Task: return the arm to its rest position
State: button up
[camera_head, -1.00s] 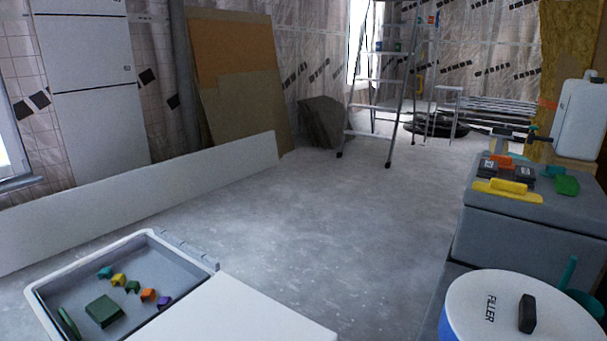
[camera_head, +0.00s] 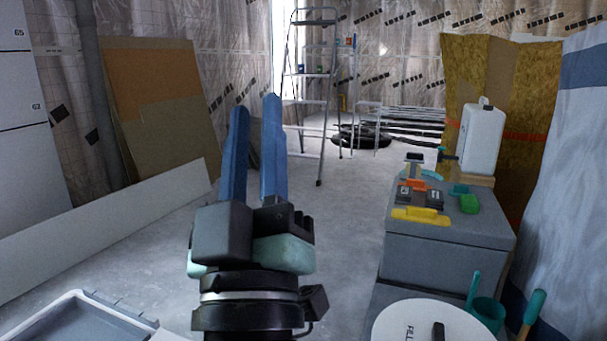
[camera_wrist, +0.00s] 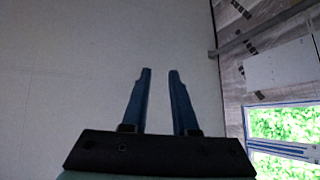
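My gripper (camera_head: 256,108) points upward in the middle left of the head view. Its two long blue fingers stand apart with nothing between them. The wrist view also shows the gripper (camera_wrist: 159,72), open and empty. Behind its fingers in that view is a plain grey surface, apparently the ceiling. My arm below the wrist runs out of the head view at the bottom.
A grey box (camera_head: 450,248) with tools on top stands at right, with a filler bucket (camera_head: 400,318) in front. A tray (camera_head: 135,322) is at bottom left. A white panel (camera_head: 120,208) leans low at left. A stepladder (camera_head: 323,130) stands behind. The middle floor is clear.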

jog(key=s+d+r+m+t+h+p, duration=0.1)
jog(key=s+d+r+m+p, duration=0.2)
jog(key=r, duration=0.4)
jog(key=s+d+r+m+h+p, duration=0.1)
jog(key=s+d+r+m+p, duration=0.15)
jog(key=s+r, duration=0.4)
notch_tip(320, 180, up, 36)
jog(key=w+a+p, duration=0.1)
jog(key=w+p, duration=0.1)
jog(key=p, duration=3.2)
jog(key=shift+w+f+m, duration=0.15)
jog(key=shift+w+m, duration=0.05)
jog(key=shift+m, duration=0.15)
jog(key=shift+o, duration=0.5)
jog(key=shift+a+r+p, duration=0.1)
jog(key=shift+r+p, duration=0.1)
jog(key=shift+p, duration=0.1)
jog(key=shift+o, duration=1.2)
